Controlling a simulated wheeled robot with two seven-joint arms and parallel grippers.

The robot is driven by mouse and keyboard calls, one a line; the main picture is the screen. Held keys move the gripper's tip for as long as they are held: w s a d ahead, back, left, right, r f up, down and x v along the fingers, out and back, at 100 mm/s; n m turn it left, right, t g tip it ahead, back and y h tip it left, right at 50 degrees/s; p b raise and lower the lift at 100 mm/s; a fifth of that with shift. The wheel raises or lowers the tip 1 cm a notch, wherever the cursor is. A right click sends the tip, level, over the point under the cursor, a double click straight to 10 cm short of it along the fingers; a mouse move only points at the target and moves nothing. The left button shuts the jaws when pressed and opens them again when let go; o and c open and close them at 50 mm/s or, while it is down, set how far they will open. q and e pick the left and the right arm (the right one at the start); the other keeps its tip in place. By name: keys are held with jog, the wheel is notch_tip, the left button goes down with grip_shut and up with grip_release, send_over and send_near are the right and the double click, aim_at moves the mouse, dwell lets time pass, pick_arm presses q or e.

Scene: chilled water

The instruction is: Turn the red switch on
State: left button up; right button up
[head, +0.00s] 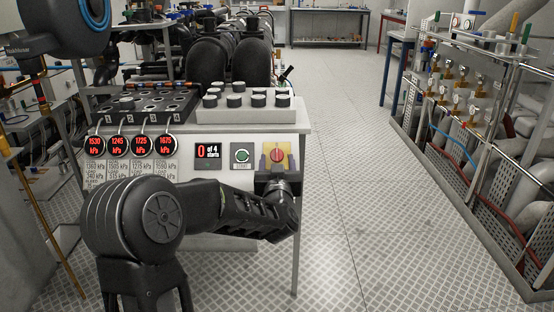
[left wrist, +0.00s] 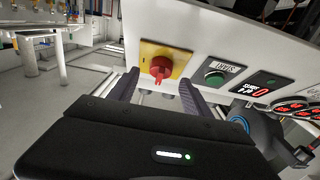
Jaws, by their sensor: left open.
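The red switch (head: 277,154) sits on a yellow plate at the right end of the white panel front. In the left wrist view the red switch (left wrist: 160,69) is a round red knob with a small tab pointing down. My left gripper (head: 277,163) is open in front of the panel, its fingers at the two sides of the switch. In the left wrist view the open fingers of my left gripper (left wrist: 159,88) reach toward the yellow plate, with the knob between them. I cannot tell whether they touch it. My right gripper is not in view.
Left of the switch are a green button (head: 242,155) and a display (head: 208,154) reading "0 of 4 starts". Several round red pressure readouts (head: 119,145) line the panel further left. Knobs stand on a grey block (head: 248,112) on top. Floor (head: 370,200) at right is clear.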

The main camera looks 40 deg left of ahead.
aim_at(277, 155)
pick_arm(q)
jog(key=shift+x, duration=1.3)
grip_shut()
